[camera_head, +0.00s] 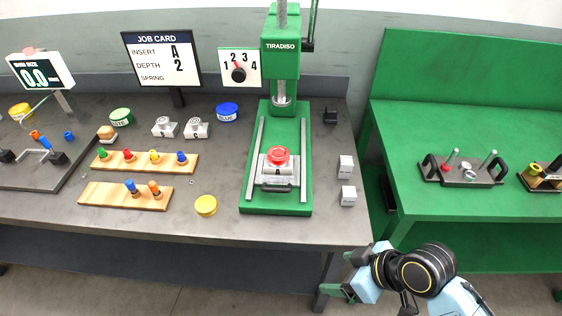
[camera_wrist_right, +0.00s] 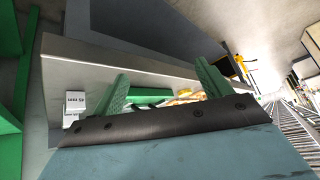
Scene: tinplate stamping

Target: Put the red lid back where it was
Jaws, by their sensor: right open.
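The red lid (camera_head: 278,155) is a round red disc on top of a silver block (camera_head: 277,173) in the green press (camera_head: 275,206) labelled TIRADISO. The block sits between two metal rails, and the press ram hangs above and behind it. My right gripper (camera_head: 343,275) is low at the front right edge of the grey bench, well apart from the lid. In the right wrist view its two green fingers (camera_wrist_right: 164,85) are spread with nothing between them. The red lid cannot be made out in that view. My left gripper is not in view.
On the bench stand a green lid (camera_head: 121,117), a blue lid (camera_head: 227,112), a yellow lid (camera_head: 205,205), two wooden peg boards (camera_head: 135,168) and small white blocks (camera_head: 347,195). A green table (camera_head: 475,200) with trays is at right.

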